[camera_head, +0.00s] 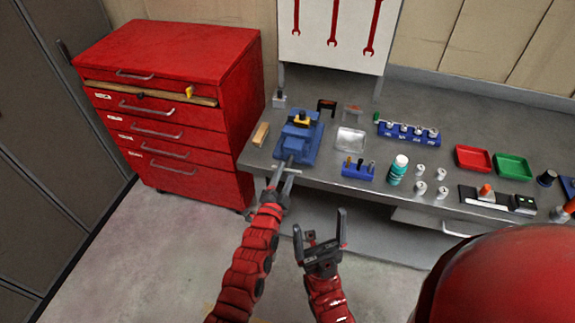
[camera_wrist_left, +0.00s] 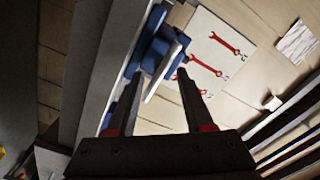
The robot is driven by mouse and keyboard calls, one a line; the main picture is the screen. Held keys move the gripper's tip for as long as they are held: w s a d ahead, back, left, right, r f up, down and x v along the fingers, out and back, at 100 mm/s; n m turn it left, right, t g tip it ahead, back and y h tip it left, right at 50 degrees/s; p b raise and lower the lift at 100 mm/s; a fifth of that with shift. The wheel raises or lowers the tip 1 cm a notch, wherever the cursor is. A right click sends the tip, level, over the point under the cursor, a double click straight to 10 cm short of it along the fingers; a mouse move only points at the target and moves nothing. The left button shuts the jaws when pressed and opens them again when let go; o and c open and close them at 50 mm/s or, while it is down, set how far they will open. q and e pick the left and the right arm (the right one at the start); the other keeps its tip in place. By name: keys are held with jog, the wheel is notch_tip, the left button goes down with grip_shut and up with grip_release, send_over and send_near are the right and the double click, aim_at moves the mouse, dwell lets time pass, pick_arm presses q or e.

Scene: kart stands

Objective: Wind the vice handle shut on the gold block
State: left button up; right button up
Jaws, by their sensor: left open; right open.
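The blue vice (camera_head: 301,148) stands near the left front edge of the bench. The gold block (camera_head: 302,119) sits at its jaws; whether they touch it is too small to tell. The vice's pale handle bar (camera_head: 289,169) sticks out at the front. My left gripper (camera_head: 281,180) is open at the handle. In the left wrist view the handle bar (camera_wrist_left: 166,70) runs between the open fingers (camera_wrist_left: 160,78), with the blue vice (camera_wrist_left: 148,50) beyond; contact is unclear. My right gripper (camera_head: 321,228) is open and empty, below and in front of the bench edge.
A wooden block (camera_head: 261,134) lies left of the vice. A blue holder (camera_head: 358,171), a green-white bottle (camera_head: 398,169) and red (camera_head: 473,158) and green (camera_head: 514,167) trays lie to the right. A red drawer cabinet (camera_head: 170,100) stands left of the bench (camera_head: 345,185).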

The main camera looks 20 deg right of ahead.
aim_at(287, 166)
pick_arm(q)
jog(key=x, duration=0.3)
jog(key=shift+s+f, duration=0.1)
jog(key=shift+f, duration=0.05)
jog(key=shift+w+d, duration=0.1)
jog(key=shift+w, duration=0.15)
